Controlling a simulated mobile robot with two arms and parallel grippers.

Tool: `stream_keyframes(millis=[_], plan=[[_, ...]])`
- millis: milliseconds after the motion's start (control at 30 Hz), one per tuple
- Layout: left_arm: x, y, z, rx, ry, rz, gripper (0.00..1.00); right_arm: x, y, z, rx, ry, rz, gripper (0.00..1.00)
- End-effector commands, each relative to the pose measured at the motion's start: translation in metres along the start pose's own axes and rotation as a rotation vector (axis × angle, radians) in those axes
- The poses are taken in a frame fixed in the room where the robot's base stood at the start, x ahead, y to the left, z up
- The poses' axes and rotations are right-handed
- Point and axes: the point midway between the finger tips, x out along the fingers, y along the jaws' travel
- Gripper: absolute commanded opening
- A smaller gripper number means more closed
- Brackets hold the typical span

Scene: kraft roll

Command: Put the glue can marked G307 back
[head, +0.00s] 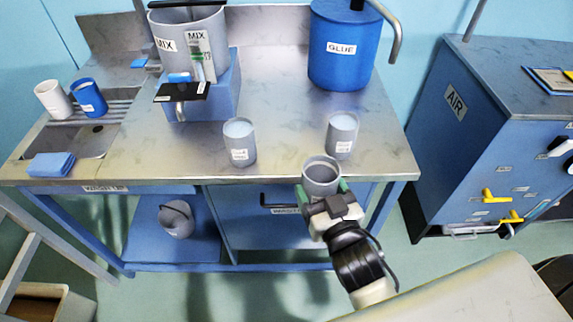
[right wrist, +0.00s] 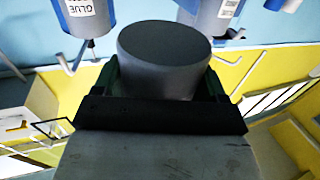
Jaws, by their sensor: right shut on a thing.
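My right gripper (head: 321,194) is shut on a grey can (head: 321,176), held upright at the front edge of the steel counter. The held can shows a dark grey inside from above; its label does not show. In the right wrist view the same can (right wrist: 165,55) fills the gap between the fingers. Two other grey cans stand on the counter, a left one (head: 239,145) and a right one (head: 341,138). Both have white labels too small to read surely and pale blue tops. No marking G307 can be read. My left gripper is out of view.
A blue GLUE tank (head: 340,62) stands at the back right of the counter (head: 285,100). A grey MIX vessel (head: 178,45) stands on a blue block at the back. A sink (head: 70,140) with two cups (head: 90,97) is at the left. A blue AIR cabinet (head: 455,125) stands at the right.

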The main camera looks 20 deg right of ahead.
Motion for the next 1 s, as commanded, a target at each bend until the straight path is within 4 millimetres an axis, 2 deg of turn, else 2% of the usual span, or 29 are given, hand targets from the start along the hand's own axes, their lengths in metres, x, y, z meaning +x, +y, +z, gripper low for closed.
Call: stream_keyframes(millis=[33,100,267,367,533,800,1000], plan=[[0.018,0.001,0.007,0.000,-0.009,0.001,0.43,0.002,-0.001,0.018,0.000,0.003,-0.002,0.35],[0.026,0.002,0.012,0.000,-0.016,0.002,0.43,0.005,-0.001,0.025,-0.001,0.004,-0.003,0.35],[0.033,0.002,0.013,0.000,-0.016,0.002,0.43,0.009,-0.001,0.032,0.000,0.004,-0.004,0.35],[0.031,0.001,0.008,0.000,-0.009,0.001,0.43,0.020,-0.002,0.031,-0.001,0.005,-0.004,0.35],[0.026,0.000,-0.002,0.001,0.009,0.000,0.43,0.058,-0.002,0.029,-0.003,0.007,-0.004,0.35],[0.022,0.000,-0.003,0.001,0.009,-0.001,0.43,0.123,-0.002,0.029,-0.002,0.005,-0.004,0.35],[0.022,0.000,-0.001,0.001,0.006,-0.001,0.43,0.146,-0.002,0.031,-0.001,0.003,-0.004,0.35]])
